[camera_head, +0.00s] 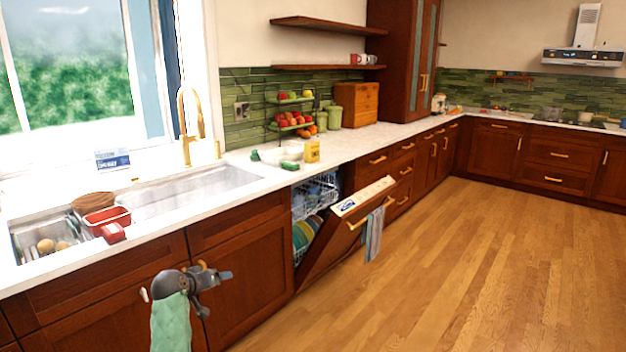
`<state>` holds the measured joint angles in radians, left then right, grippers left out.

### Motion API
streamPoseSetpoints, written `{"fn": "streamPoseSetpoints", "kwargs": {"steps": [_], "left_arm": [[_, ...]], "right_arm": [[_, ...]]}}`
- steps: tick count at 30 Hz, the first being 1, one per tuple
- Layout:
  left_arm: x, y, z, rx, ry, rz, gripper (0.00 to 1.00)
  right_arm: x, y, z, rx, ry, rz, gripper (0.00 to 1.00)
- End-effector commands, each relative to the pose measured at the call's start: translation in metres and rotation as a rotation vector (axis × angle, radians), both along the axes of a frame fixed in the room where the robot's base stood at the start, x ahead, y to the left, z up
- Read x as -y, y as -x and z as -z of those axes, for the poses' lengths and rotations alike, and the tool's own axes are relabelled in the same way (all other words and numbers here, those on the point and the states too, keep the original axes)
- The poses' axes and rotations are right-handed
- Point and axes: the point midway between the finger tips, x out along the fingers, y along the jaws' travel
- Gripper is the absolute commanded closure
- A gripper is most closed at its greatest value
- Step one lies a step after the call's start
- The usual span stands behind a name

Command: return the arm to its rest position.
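One grey gripper (222,277) shows at the lower left, in front of the dark wood cabinet doors under the sink. From its place in the picture I take it to be my left one. Its fingers point to the right and nothing shows between them, but they are too small to tell open from shut. A pale green, cloth-like piece (170,324) shows directly below the wrist and runs to the bottom edge. I cannot tell whether it touches the gripper, and no clear arm links show. My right gripper is not in view.
The dishwasher door (345,232) hangs partly open, with plates in its rack and a towel (373,234) over its handle. A red container (107,219) is at the sink. The counter (345,144) holds a fruit stand and a yellow box. The wooden floor (440,270) is clear.

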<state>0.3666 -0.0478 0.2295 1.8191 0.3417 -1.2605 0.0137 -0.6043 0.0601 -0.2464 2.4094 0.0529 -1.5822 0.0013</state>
Motion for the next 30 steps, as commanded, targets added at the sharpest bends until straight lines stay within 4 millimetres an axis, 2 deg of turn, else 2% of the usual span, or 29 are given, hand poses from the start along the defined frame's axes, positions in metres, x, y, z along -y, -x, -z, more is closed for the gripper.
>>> {"fn": "streamPoseSetpoints", "kwargs": {"steps": [1,3,12,18,23,30], "left_arm": [[0.011,0.028,0.005,-0.041,-0.057,0.023,0.24],[0.024,0.062,0.012,-0.098,-0.127,0.051,0.24],[0.072,0.199,0.041,-0.26,-0.32,0.13,0.24],[0.099,0.276,0.058,-0.303,-0.383,0.176,0.24],[0.12,0.333,0.072,-0.333,-0.401,0.224,0.24],[0.148,0.418,0.109,-0.427,-0.393,0.313,0.24]], "right_arm": [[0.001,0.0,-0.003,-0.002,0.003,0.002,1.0],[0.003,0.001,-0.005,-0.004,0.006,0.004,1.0],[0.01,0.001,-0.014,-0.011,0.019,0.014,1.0],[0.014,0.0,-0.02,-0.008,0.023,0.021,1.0],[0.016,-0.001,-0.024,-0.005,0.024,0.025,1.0],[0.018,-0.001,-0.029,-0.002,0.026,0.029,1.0]]}}
